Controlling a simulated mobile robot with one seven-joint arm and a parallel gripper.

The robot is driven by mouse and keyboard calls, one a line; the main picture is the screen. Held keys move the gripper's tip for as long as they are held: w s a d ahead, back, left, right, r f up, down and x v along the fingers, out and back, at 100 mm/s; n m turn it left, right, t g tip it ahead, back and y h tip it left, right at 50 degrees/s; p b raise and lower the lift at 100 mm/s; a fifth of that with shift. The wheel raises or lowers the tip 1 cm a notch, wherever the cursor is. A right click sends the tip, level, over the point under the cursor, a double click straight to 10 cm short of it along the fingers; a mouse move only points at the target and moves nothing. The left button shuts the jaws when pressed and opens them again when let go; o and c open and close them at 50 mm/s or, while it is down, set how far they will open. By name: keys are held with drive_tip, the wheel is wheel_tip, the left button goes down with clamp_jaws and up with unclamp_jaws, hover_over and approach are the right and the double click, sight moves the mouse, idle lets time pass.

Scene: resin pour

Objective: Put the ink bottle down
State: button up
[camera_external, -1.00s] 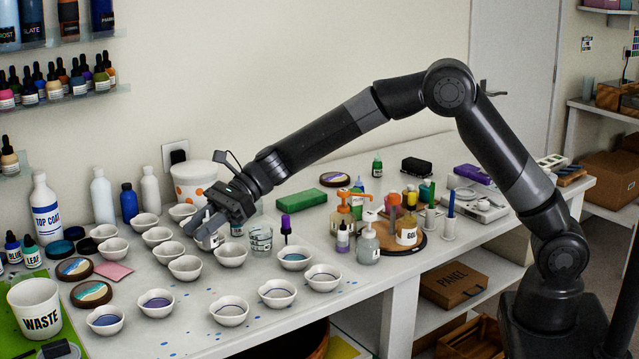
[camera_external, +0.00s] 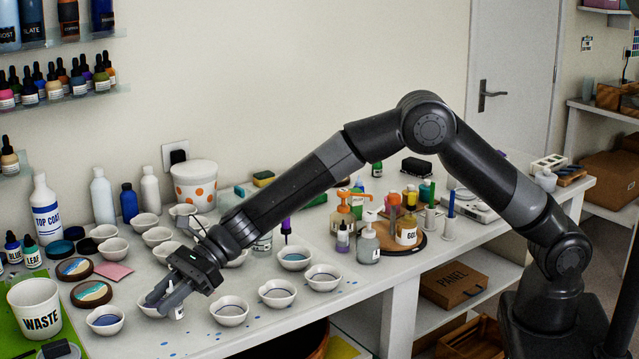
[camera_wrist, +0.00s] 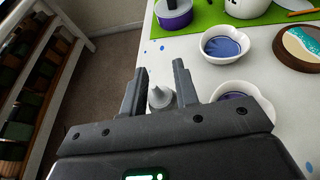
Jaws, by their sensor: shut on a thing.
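My gripper (camera_external: 164,302) is low over the front part of the white table, pointing down and left. In the wrist view my gripper (camera_wrist: 160,72) has its fingers on either side of the ink bottle (camera_wrist: 159,98), which shows a pale grey pointed cap. In the external view only a small white piece of the ink bottle (camera_external: 179,312) shows beside the fingers. The rest of the bottle is hidden. I cannot tell whether its base touches the table.
A white bowl (camera_external: 228,311) stands to the right, a WASTE cup (camera_external: 36,306) far left. The table edge drops to the floor (camera_wrist: 105,25).

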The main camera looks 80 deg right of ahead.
sight(168, 314)
drive_tip(key=shift+f, duration=1.9)
drive_tip(key=shift+f, duration=0.1)
drive_tip(key=o, duration=1)
drive_tip(key=shift+c, duration=0.2)
